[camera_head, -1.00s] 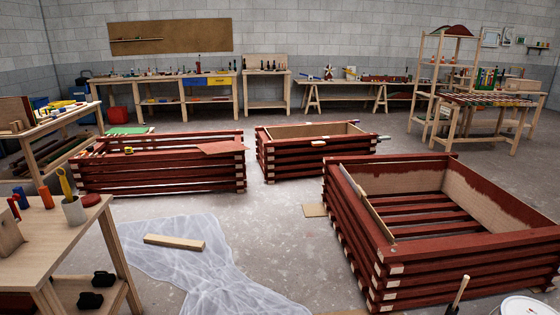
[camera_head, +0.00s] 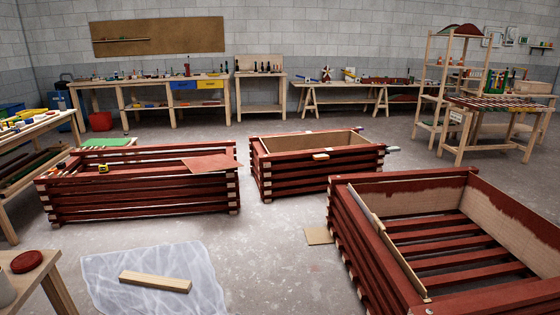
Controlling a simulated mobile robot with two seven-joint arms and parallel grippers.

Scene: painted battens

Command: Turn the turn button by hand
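No turn button can be made out in the head view. Neither of my grippers is in view. Three dark red slatted wooden crates stand on the floor: a long one at the left (camera_head: 140,205), a smaller one in the middle (camera_head: 320,187), and a large one at the right front (camera_head: 360,255). The large one has bare, partly painted inner panels.
A pale batten (camera_head: 155,282) lies on a translucent sheet (camera_head: 205,285) on the floor. A table corner (camera_head: 38,282) with a red round lid (camera_head: 27,261) is at the lower left. Workbenches (camera_head: 150,83) line the back wall.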

